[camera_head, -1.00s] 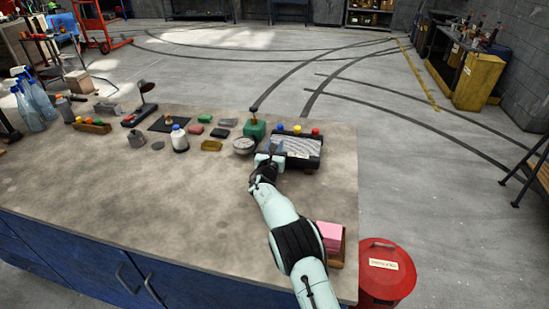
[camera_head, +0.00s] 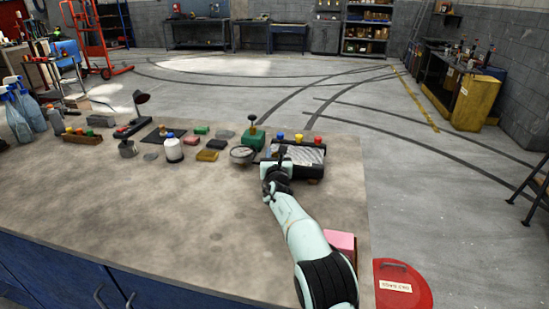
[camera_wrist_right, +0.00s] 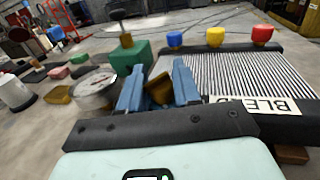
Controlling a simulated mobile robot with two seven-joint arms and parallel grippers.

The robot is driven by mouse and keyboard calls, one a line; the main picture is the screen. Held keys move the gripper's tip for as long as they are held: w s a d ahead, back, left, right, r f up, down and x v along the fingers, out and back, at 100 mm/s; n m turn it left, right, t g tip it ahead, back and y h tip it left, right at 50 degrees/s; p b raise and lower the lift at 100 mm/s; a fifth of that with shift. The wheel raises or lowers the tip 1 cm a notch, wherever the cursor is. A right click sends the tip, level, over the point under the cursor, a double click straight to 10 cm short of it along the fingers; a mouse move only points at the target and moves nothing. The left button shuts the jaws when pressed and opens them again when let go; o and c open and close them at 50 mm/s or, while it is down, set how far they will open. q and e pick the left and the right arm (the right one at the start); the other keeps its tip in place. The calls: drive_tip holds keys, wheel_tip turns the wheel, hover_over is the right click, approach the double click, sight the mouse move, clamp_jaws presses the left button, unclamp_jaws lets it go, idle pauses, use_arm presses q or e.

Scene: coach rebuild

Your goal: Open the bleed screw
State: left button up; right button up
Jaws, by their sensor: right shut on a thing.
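A black-framed radiator-like unit with a finned face (camera_head: 308,155) stands near the bench's far right corner. Its blue, yellow and red caps show along its top. In the right wrist view the unit (camera_wrist_right: 245,78) has a white label reading "BLE…D", partly hidden. My right gripper (camera_head: 279,160) is at the unit's left side. In the right wrist view its blue fingers (camera_wrist_right: 158,88) are shut on a small brass-brown piece (camera_wrist_right: 159,89) beside the label, which looks like the bleed screw. Its far end is hidden. My left gripper is not in view.
A round gauge (camera_head: 242,155) and a green block with a black knob (camera_head: 252,138) stand close left of the gripper. A pink block (camera_head: 341,240) and red bin (camera_head: 403,287) are at right. The bench front is clear.

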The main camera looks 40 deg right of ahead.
drive_tip(key=shift+f, duration=0.4)
drive_tip(key=o, duration=0.9)
drive_tip(key=shift+r, duration=0.15)
drive_tip(key=shift+r, duration=0.1)
drive_tip(key=shift+s+a, duration=0.3)
drive_tip(key=shift+s, duration=0.15)
drive_tip(key=b+v, duration=0.1)
drive_tip(key=v, duration=0.4)
drive_tip(key=shift+a, duration=0.1)
drive_tip(key=v, duration=0.6)
drive_tip(key=shift+s, duration=0.1)
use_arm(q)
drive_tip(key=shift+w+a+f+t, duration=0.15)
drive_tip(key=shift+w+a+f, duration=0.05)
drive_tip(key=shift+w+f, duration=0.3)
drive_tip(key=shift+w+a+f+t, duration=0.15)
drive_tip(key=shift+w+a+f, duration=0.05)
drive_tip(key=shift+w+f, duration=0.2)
use_arm(e)
drive_tip(key=shift+s+a, duration=0.35)
drive_tip(key=shift+s, duration=0.05)
